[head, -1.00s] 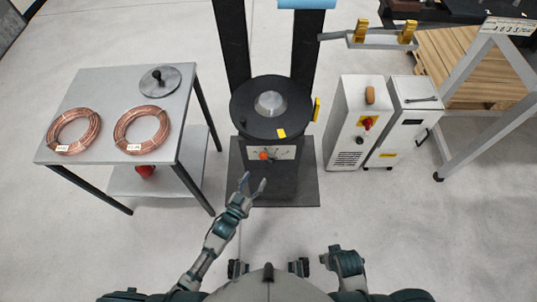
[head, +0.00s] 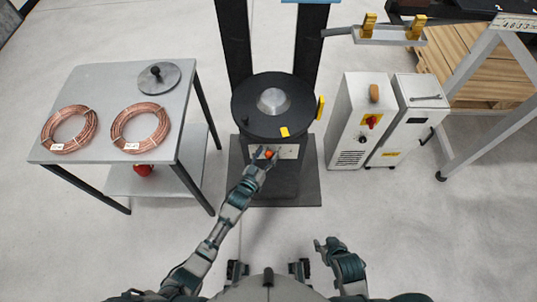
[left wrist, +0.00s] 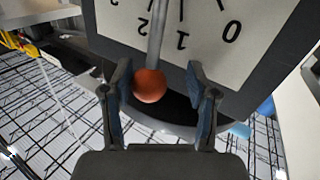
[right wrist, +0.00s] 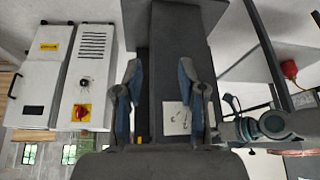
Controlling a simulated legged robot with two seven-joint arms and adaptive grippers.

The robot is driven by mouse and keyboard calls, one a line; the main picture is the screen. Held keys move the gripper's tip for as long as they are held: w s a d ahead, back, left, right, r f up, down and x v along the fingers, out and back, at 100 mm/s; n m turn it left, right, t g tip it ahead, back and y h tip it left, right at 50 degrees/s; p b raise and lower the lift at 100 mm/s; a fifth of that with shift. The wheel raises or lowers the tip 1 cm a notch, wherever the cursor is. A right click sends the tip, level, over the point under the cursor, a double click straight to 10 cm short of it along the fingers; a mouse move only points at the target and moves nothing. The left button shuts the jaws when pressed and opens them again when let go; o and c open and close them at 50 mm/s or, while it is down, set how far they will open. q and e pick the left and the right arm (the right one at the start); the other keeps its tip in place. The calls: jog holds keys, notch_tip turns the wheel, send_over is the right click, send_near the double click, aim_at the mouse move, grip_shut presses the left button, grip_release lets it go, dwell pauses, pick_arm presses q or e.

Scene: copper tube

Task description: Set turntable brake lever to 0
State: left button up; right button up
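The turntable (head: 262,120) is a dark round disc on a black pedestal. Its brake lever has an orange ball knob (head: 269,154) in front of a pale number plate (head: 289,151). In the left wrist view the knob (left wrist: 149,86) sits between the fingers of my left gripper (left wrist: 155,90), close to the left finger. The fingers are apart and not closed on it. The number plate (left wrist: 205,60) appears upside down there, with the lever rod (left wrist: 157,35) between 2 and 1 and the 0 further right. My right gripper (right wrist: 160,90) is open and empty, near my body.
A grey table (head: 97,92) with two copper coils (head: 140,127) and a round lidded plate (head: 159,78) stands to the left. White cabinets (head: 358,120) stand to the right. The floor between me and the pedestal is clear.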

pick_arm(q)
jog(key=shift+a, duration=0.9)
jog(key=c, duration=0.8)
grip_shut()
jog(key=shift+d, duration=0.8)
jog(key=shift+s+d+f, duration=0.1)
jog(key=shift+d, duration=0.1)
jog(key=shift+a+f+n, duration=0.2)
jog(key=shift+a+n, duration=0.1)
jog(key=shift+a, duration=0.2)
jog(key=shift+a+b, duration=0.3)
jog(key=shift+a+f+n+t+b, duration=0.55)
jog(key=shift+a+n+b, duration=0.2)
jog(key=shift+n+b, duration=0.2)
jog(key=shift+a+f+n+t+b, duration=0.5)
jog(key=shift+a+n+b, duration=0.25)
jog(key=shift+n+b, duration=0.2)
jog(key=shift+a+f+n+t+b, duration=0.5)
jog(key=shift+a+n+b, duration=0.25)
jog(key=shift+n+b, duration=0.2)
pick_arm(e)
jog(key=w+a+r+t+y, duration=0.1)
jog(key=w+a+r+t, duration=0.1)
jog(key=w+r+t, duration=0.4)
jog(key=w+a+r+t+y, duration=0.2)
jog(key=w+a+r+t, duration=0.1)
jog(key=w+r+t, duration=0.2)
jog(key=shift+w+a+r+t, duration=0.35)
jog(key=shift+w+t, duration=0.25)
jog(key=shift+w, duration=0.2)
